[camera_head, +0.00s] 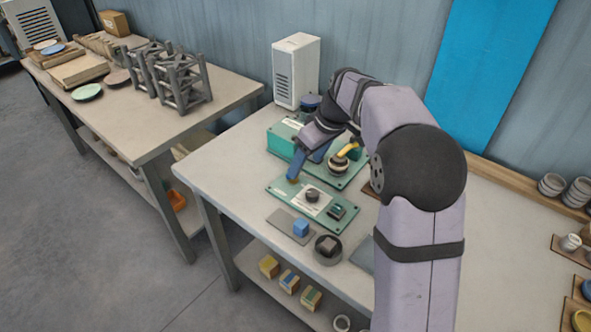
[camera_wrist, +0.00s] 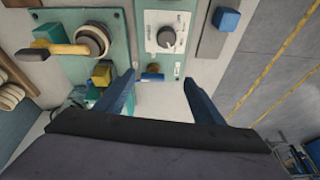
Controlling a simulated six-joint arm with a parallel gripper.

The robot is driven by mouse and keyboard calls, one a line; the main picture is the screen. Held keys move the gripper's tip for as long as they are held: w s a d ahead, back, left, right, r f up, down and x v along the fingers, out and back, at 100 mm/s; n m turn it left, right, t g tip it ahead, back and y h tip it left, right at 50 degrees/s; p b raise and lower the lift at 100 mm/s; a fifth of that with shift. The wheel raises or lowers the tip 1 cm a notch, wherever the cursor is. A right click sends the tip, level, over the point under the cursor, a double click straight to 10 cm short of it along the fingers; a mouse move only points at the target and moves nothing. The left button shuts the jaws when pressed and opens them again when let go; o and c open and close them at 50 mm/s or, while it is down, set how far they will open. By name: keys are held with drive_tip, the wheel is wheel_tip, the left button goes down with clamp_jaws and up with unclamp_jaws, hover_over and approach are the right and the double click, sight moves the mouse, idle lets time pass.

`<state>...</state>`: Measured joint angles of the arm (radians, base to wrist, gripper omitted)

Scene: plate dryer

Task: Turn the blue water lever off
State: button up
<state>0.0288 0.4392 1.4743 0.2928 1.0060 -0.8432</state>
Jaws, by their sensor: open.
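My gripper (camera_wrist: 160,88) is open and empty, with its dark blue fingers spread wide and pointing at the panels. In the head view my gripper (camera_head: 308,162) is over the green panels, partly hidden by the wrist. A small blue part with an orange-brown end (camera_wrist: 152,75) sits at the edge of the panel, between and just beyond the fingertips. In the head view the orange-brown end (camera_head: 293,179) shows beside a finger. I cannot tell for sure that this is the blue lever. A yellow lever (camera_wrist: 52,50) extends from a round valve on the neighbouring panel.
The green panel with a white plate (camera_head: 325,206) carries a dark dial (camera_wrist: 168,38). A blue cube (camera_head: 301,227) lies on a grey plate in front, near a round dark holder (camera_head: 328,250). A white vented box (camera_head: 296,70) stands behind. A yellow block (camera_wrist: 102,73) is near one finger.

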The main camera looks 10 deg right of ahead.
drive_tip(key=shift+w+a+r+n, duration=0.2)
drive_tip(key=shift+w+n, duration=0.1)
drive_tip(key=shift+w, duration=0.45)
drive_tip(key=shift+w+a+r+n, duration=0.15)
drive_tip(key=shift+w+n, duration=0.15)
drive_tip(key=shift+w, duration=0.45)
drive_tip(key=shift+p+x, duration=0.65)
drive_tip(key=shift+x, duration=3)
drive_tip(key=shift+w+a, duration=0.1)
drive_tip(key=shift+a, duration=0.05)
drive_tip(key=shift+c, duration=0.2)
drive_tip(key=c, duration=1)
